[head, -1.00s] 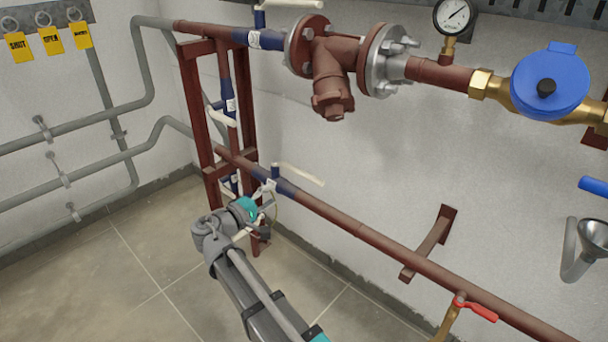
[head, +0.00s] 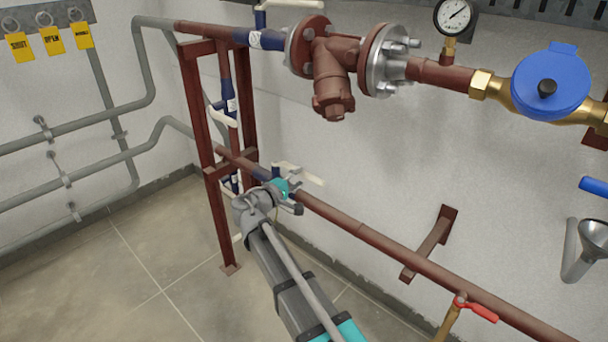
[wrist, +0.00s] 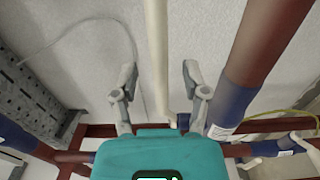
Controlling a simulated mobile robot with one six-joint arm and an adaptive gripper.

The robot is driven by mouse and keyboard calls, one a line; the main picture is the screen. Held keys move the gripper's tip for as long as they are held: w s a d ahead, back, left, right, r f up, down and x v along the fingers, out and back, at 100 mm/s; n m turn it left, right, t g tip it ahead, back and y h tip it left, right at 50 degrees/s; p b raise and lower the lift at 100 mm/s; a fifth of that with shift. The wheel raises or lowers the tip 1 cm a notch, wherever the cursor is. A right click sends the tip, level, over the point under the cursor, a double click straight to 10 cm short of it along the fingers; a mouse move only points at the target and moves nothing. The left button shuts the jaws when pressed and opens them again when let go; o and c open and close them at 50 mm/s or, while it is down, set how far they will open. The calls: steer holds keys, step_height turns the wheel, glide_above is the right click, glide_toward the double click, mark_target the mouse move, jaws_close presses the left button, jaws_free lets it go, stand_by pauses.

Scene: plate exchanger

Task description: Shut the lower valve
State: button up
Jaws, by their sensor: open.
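The lower valve has a dark blue body on the lower brown pipe, with a long cream lever (head: 310,178) running roughly along the pipe. In the head view my gripper (head: 292,190) is at this valve and hides much of its body. In the wrist view the lever (wrist: 157,55) passes between the two spread fingers of my gripper (wrist: 160,85), with clear gaps on both sides. The gripper is open and holds nothing. The blue valve section (wrist: 233,103) shows to the right of the right finger.
The lower brown pipe (head: 370,238) runs along the wall. A red pipe frame (head: 213,185) stands left of the arm, with other blue valves (head: 232,105). A wall bracket (head: 430,245) and a red-handled tap (head: 478,308) are to the right. Yellow tags (head: 52,40) hang at upper left.

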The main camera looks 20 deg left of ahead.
steer(key=shift+x, duration=1.4)
jaws_close()
